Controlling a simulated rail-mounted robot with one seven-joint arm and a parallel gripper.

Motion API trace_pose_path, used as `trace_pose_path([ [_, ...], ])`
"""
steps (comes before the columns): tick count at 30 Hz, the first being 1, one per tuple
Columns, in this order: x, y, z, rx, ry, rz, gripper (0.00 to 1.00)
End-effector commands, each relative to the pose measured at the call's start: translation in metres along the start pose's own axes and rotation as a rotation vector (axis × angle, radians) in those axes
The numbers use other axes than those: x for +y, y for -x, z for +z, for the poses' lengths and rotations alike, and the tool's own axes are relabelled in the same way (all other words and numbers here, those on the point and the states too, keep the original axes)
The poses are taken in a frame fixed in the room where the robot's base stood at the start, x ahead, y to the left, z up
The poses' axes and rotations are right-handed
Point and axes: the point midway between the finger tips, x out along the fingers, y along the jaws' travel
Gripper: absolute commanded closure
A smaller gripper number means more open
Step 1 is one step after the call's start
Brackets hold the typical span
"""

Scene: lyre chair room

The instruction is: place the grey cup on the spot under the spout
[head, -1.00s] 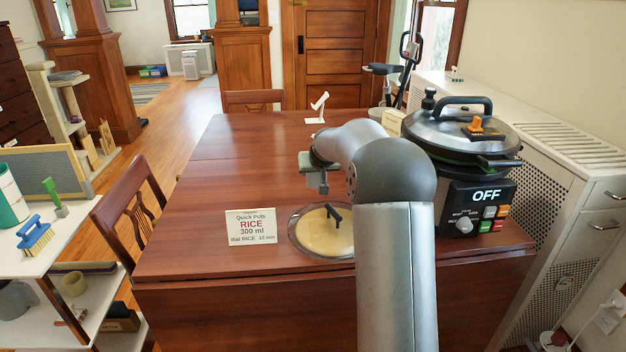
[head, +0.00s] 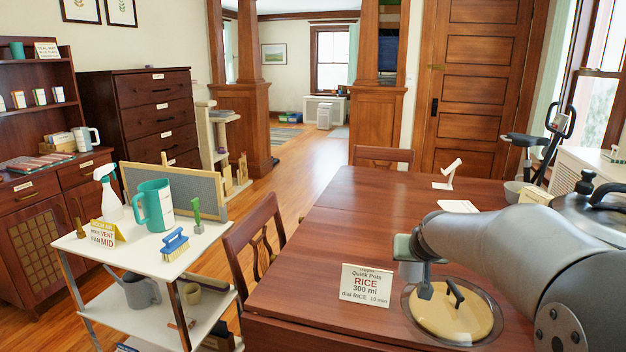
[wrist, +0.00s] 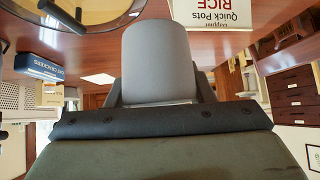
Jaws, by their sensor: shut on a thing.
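My gripper (head: 408,250) is over the right part of the wooden table in the head view, behind the rice sign and beside the round dish. It is shut on a plain grey cup (head: 412,272), which hangs under it, partly hidden by the gripper. In the wrist view the grey cup (wrist: 158,62) fills the space between the two dark fingers. A small white angled stand (head: 450,174) is at the back of the table. I cannot tell whether it is the spout, and no marked spot is clear.
A rice sign (head: 366,288) and a round dish with a pale lid (head: 450,318) and dark handle are close to the cup. A black cooker (head: 590,212) is at the right edge. A white cart (head: 120,252) stands left. The table's (head: 345,215) back left is clear.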

Motion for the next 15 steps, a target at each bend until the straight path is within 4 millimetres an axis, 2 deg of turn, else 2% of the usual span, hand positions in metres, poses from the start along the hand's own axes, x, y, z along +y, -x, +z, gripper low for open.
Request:
trace_pose_path([
  [1, -0.012, 0.008, 0.007, 0.001, 0.012, -0.010, 0.77],
  [6, -0.040, 0.027, 0.030, -0.002, 0.040, -0.036, 0.77],
  [15, -0.074, 0.053, 0.064, -0.005, 0.082, -0.068, 0.77],
])
